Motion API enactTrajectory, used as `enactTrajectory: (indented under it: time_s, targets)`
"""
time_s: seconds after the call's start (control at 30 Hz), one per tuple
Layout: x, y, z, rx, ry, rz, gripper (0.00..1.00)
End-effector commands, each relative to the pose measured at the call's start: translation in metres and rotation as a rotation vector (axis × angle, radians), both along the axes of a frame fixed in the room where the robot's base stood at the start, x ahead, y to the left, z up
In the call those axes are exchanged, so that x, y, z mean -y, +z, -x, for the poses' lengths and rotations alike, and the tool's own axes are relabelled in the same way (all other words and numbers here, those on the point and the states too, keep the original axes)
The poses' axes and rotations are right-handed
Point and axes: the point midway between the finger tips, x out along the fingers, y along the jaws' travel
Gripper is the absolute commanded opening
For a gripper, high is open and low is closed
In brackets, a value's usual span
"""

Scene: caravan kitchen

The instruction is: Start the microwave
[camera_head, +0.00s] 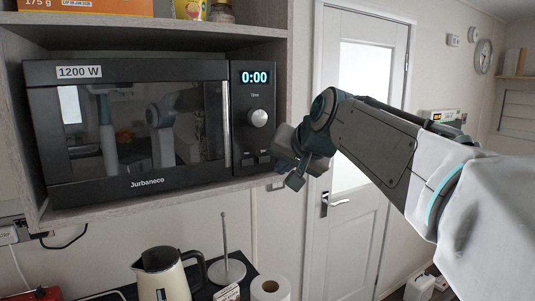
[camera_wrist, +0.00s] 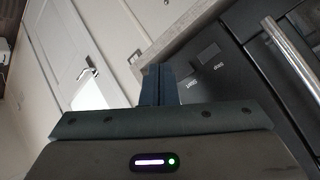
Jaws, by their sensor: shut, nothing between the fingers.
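The black microwave (camera_head: 140,130) sits on a shelf, its door closed. Its display (camera_head: 254,77) reads 0:00, with a silver knob (camera_head: 257,118) below and two dark buttons (camera_head: 256,159) under the knob. My gripper (camera_head: 280,165) is just in front of the lower right corner of the control panel in the head view. In the wrist view my gripper (camera_wrist: 157,80) has its fingers shut together with nothing between them. The Start button (camera_wrist: 187,80) and the Stop button (camera_wrist: 211,52) lie to the right of the fingertips there. I cannot tell whether the fingertips touch the panel.
A cream kettle (camera_head: 165,275), a paper roll holder (camera_head: 226,268) and a paper roll (camera_head: 270,289) stand below the shelf. A packet and a jar (camera_head: 221,12) are on the shelf above. A white door (camera_head: 350,220) is to the right. The microwave's door handle (camera_head: 226,125) stands out left of the panel.

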Motion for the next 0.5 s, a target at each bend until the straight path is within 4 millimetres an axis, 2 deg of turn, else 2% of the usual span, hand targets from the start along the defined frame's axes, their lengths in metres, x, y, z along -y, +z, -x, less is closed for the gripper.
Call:
enactTrajectory:
  time_s: [0.2,0.5]
  targets:
    - [-0.014,0.002,-0.02,-0.001,0.002,0.001,0.0]
    - [-0.02,0.0,-0.028,0.001,0.001,0.0,0.0]
